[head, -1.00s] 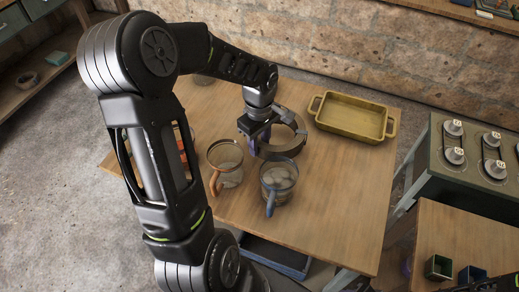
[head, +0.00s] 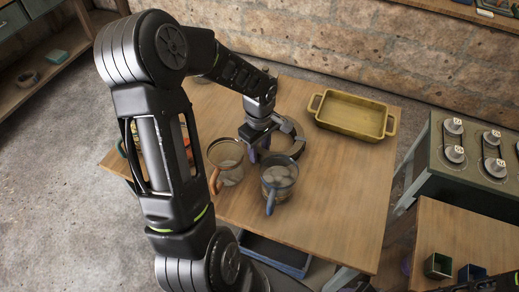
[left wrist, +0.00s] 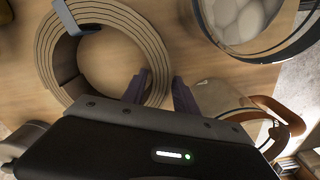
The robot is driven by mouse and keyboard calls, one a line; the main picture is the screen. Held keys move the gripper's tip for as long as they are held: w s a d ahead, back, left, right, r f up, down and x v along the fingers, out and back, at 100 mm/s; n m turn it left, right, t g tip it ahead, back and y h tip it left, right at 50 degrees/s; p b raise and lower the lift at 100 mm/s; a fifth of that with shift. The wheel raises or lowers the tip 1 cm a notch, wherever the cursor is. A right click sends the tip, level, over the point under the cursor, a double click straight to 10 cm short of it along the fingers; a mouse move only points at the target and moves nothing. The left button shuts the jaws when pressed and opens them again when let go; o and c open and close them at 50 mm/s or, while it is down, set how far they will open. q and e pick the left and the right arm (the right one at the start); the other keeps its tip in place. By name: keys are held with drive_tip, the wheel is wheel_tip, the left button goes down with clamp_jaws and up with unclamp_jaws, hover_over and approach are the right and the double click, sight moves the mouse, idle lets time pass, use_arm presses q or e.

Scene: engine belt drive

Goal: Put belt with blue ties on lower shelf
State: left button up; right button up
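The belt is a flat coiled ring (head: 297,143) at the middle of the table, behind the two mugs. In the left wrist view the grey-brown coil (left wrist: 60,75) shows its turns and a blue-grey tie (left wrist: 76,18) across its band. My left gripper (head: 259,151) points down at the ring's near left side. In the left wrist view my left gripper's fingers (left wrist: 160,88) stand on either side of the band, one inside the ring and one outside, close against it. My right gripper is out of view.
An amber-handled glass mug (head: 226,165) and a blue-handled mug (head: 280,178) stand close to the ring. A yellow tray (head: 352,115) stands at the back right. A blue bin (head: 272,256) shows below the table's front edge. The table's right side (head: 345,200) is clear.

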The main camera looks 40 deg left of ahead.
use_arm(q)
drive_tip(key=o, duration=0.4)
drive_tip(key=shift+c, duration=0.2)
drive_tip(key=shift+r, duration=0.15)
wheel_tip(320, 180, up, 12)
drive_tip(key=shift+o, duration=0.5)
